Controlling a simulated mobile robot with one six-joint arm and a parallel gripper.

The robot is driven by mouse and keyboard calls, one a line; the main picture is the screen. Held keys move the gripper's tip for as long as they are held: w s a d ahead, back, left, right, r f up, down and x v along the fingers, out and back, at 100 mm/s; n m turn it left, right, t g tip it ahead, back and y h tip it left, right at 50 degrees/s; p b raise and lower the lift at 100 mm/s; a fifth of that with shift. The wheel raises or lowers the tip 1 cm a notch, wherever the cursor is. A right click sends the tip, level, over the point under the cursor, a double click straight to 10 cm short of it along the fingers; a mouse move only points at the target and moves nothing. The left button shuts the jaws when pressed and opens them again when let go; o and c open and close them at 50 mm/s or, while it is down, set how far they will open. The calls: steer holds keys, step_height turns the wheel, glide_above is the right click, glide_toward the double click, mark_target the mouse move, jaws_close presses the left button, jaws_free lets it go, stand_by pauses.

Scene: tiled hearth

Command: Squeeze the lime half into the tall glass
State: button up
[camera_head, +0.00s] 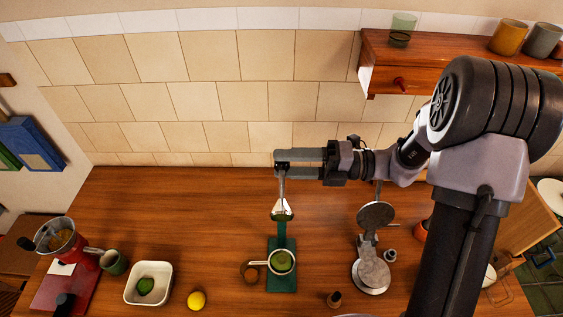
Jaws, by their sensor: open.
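A green lever press (281,242) stands on the wooden counter. A round green thing (282,261), which looks like the lime half, sits in its ring-shaped cup. The press's lever (282,188) points up toward my gripper. My gripper (283,164) is open, with its fingers at the lever's upper end; I cannot tell whether they touch it. A green see-through glass (402,29) stands on the shelf at the upper right. I cannot make out a glass under the press, where the cup covers the view.
A white dish (132,292) holding a green fruit (146,285) and a lemon (196,300) are left of the press. A metal stand (371,274) is to its right. A red machine (68,285) stands far left. The counter behind the press is clear.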

steer(key=shift+w+a, duration=0.1)
steer(key=shift+a, duration=0.55)
jaws_close()
stand_by(1.0)
